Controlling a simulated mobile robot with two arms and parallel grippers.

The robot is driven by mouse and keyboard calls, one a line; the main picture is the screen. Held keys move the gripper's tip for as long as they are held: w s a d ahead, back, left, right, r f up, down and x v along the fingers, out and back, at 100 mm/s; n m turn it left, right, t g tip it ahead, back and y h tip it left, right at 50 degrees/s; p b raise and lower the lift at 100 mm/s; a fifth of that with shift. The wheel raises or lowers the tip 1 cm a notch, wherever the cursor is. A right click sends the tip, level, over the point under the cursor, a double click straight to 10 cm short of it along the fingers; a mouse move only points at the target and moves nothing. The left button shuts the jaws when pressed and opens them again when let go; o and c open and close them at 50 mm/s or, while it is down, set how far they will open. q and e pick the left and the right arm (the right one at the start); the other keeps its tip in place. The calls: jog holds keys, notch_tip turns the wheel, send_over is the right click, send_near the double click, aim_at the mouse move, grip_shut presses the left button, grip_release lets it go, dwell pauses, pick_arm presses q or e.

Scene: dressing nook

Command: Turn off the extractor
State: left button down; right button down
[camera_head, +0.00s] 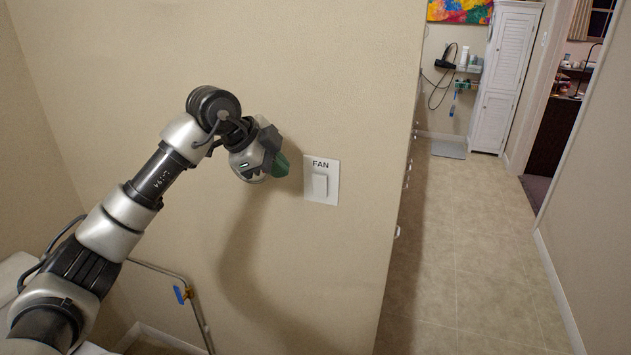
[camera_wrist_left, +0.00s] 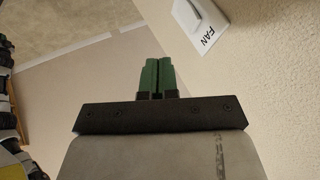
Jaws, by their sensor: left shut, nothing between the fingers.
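The plate also shows at the top of the left wrist view (camera_wrist_left: 203,24), partly cut off by the frame edge. My left gripper (camera_head: 281,165) is just left of the plate in the head view, with green fingertips pointing toward it. The fingers also show in the left wrist view (camera_wrist_left: 158,75), closed together and empty. They appear apart from the plate. The rocker's on or off position is hard to tell. My right gripper is not visible.
The wall ends at a corner (camera_head: 410,130) right of the switch. A metal rail (camera_head: 165,275) stands low at the left.

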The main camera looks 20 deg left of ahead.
aim_at(321, 177)
pick_arm(q)
jog(key=p+x, duration=0.1)
jog(key=x, duration=0.2)
jog(key=w+p+x, duration=0.1)
jog(key=x, duration=0.3)
jog(key=w+r+p+x, duration=0.1)
jog(key=p+x, duration=0.1)
jog(key=x, duration=0.1)
jog(key=shift+w+f, duration=0.2)
jog(key=shift+w, duration=0.8)
jog(key=shift+w+r+p, duration=0.35)
jog(key=shift+p, duration=0.3)
jog(key=shift+f, duration=0.2)
jog(key=shift+w+r+p, duration=0.1)
jog(key=shift+r+p, duration=0.5)
jog(key=shift+r, duration=0.4)
jog(key=shift+f, duration=0.1)
